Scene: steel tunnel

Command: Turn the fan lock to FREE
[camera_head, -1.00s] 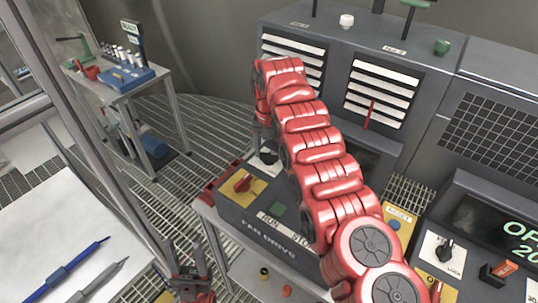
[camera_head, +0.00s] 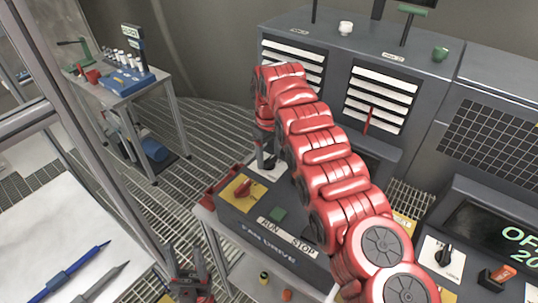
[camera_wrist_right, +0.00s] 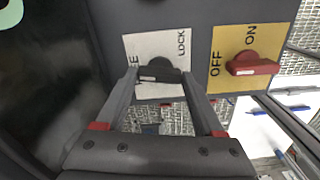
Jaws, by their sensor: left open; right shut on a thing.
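The fan lock is a black knob (camera_wrist_right: 160,70) on a white plate (camera_wrist_right: 146,48) in the right wrist view. LOCK is printed at the plate's right; a label ending in E, partly hidden, is at its left. My right gripper (camera_wrist_right: 161,78) is shut on the knob, one finger on each side. The knob's bar lies roughly across the picture. My left gripper (camera_head: 188,268) is open and empty at the bottom.
A red ON/OFF switch (camera_head: 243,189) on a yellow plate sits close beside the lock. A green button (camera_head: 278,214) and RUN/STOP labels are in front. A white table (camera_head: 60,230) with pens stands at left. A tool bench (camera_head: 125,82) stands behind.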

